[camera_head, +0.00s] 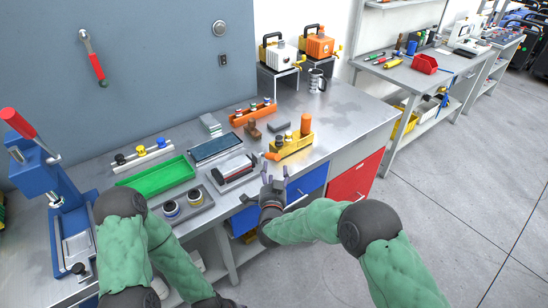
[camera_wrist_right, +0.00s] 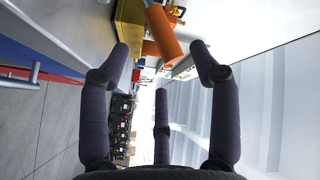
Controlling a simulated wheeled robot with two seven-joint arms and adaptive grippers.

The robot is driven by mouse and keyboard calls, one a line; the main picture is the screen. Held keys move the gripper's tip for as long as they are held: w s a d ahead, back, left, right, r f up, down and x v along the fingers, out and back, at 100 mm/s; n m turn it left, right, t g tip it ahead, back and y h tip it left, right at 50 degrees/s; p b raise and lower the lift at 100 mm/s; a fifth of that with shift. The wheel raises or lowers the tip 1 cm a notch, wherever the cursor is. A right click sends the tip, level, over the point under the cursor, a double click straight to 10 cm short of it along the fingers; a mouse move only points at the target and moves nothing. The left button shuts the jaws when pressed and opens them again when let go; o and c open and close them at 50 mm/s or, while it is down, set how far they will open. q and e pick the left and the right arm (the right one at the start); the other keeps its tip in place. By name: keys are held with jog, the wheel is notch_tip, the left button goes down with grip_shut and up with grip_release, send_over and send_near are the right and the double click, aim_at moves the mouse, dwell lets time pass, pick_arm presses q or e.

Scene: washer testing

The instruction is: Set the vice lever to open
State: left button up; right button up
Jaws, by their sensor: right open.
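A yellow fixture (camera_head: 291,148) sits near the front edge of the steel bench, with an upright orange cylindrical handle (camera_head: 305,124) at its right end. It looks like the vice with its lever. In the right wrist view the orange handle (camera_wrist_right: 161,32) slants ahead of the fingers, beside the yellow body (camera_wrist_right: 130,25). My right gripper (camera_head: 278,186) is open and empty, in front of the bench edge and apart from the fixture. Its spread fingers also show in the right wrist view (camera_wrist_right: 160,62). My left arm reaches down at lower left; its gripper is out of the frame.
A grey clamp-like device (camera_head: 232,168), a green tray (camera_head: 158,177) and an orange rack (camera_head: 253,113) share the bench. A blue press (camera_head: 60,192) stands at left. Blue (camera_head: 307,184) and red (camera_head: 355,178) drawer fronts lie below.

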aim_at(274, 158)
jog(key=w+b, duration=0.1)
jog(key=w, duration=0.6)
jog(key=shift+w+d+f+b, duration=0.1)
jog(key=shift+w+b, duration=0.3)
grip_shut()
